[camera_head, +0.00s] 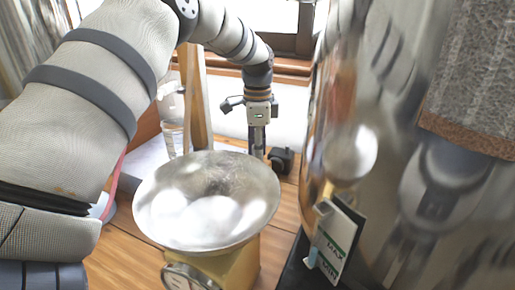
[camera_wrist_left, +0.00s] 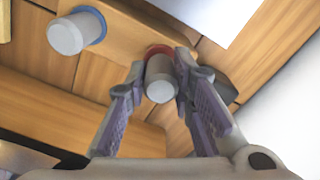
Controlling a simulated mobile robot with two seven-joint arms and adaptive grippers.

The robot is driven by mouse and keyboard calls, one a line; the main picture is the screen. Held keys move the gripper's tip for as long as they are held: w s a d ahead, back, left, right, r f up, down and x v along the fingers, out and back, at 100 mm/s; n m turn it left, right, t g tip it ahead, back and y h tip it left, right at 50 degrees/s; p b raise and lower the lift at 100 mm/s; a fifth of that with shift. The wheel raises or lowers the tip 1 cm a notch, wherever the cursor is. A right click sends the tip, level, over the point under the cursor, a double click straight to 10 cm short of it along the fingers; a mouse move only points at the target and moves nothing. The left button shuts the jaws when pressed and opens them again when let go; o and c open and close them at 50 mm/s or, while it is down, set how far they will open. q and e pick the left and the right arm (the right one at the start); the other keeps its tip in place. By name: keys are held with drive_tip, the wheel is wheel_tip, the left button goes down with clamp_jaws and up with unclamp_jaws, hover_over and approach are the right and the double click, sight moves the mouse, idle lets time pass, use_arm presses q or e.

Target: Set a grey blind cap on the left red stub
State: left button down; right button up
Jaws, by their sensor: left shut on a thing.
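My left gripper (camera_head: 258,146) points down behind the scale in the head view. In the left wrist view its fingers (camera_wrist_left: 161,73) are shut on a grey cap (camera_wrist_left: 160,88), one on each side. A red ring (camera_wrist_left: 158,50), seemingly the red stub, shows just beyond the cap and in line with it. I cannot tell whether the cap is seated on it or only over it. A second grey cap (camera_wrist_left: 65,36) sits at a blue ring (camera_wrist_left: 95,16) on the wooden board (camera_wrist_left: 122,38). The stub and cap cannot be made out in the head view.
A kitchen scale (camera_head: 240,265) with a wide metal bowl (camera_head: 165,232) stands in front of my gripper. A large shiny vessel (camera_head: 325,110) with a level card (camera_head: 340,240) fills the right side. A clear bottle (camera_head: 173,125) and wooden post (camera_head: 195,95) stand left of the gripper.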

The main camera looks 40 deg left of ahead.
use_arm(q)
drive_tip(key=shift+f, duration=0.3)
drive_tip(key=c, duration=1.3)
unclamp_jaws()
drive_tip(key=shift+r, duration=0.1)
drive_tip(key=shift+r+p, duration=0.35)
drive_tip(key=shift+r, duration=3.05)
